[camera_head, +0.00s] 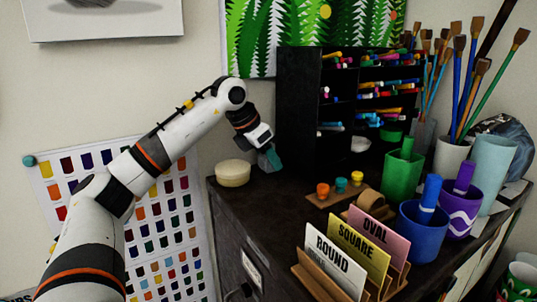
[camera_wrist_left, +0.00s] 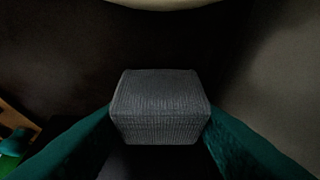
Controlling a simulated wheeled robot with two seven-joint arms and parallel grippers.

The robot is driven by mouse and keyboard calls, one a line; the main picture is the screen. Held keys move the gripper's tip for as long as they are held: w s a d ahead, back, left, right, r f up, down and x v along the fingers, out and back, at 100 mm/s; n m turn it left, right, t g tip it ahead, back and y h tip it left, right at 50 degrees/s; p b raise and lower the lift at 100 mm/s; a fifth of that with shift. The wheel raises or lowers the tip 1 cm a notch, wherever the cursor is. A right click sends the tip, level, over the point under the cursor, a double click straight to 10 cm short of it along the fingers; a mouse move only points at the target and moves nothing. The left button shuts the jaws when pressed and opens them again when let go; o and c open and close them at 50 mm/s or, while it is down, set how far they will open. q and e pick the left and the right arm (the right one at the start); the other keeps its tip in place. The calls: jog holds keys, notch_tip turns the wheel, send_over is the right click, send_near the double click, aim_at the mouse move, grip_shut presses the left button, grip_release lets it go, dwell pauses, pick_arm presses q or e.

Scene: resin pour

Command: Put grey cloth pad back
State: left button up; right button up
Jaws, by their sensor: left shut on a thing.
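The grey cloth pad (camera_wrist_left: 160,106) is a ribbed grey block, held between the teal fingers of my left gripper in the left wrist view. In the head view my left gripper (camera_head: 270,158) is near the back left of the dark cabinet top, just right of a round cream-coloured tin or pad (camera_head: 233,173). A grey bit of the pad (camera_head: 262,161) shows beside the teal fingertip. The gripper points down at the cabinet top; whether the pad touches the surface I cannot tell. My right gripper is not in view.
A black shelf (camera_head: 297,110) of markers stands just right of my left gripper. Small colored pots sit on a wooden strip (camera_head: 335,194). A green cup (camera_head: 402,176), brush cups and a card holder (camera_head: 330,278) fill the right. Bare dark top (camera_head: 262,205) lies in front.

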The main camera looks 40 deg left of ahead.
pick_arm(q)
jog(key=shift+f, duration=0.2)
jog(key=o, duration=0.9)
jog(key=shift+r, duration=0.1)
jog(key=shift+r, duration=0.3)
jog(key=shift+s+r, duration=0.2)
jog(key=shift+r, duration=0.05)
jog(key=b+v, duration=0.1)
jog(key=v, duration=0.5)
jog(key=shift+s+a+r, duration=0.1)
jog(key=shift+s+r, duration=0.05)
jog(key=shift+r, duration=0.1)
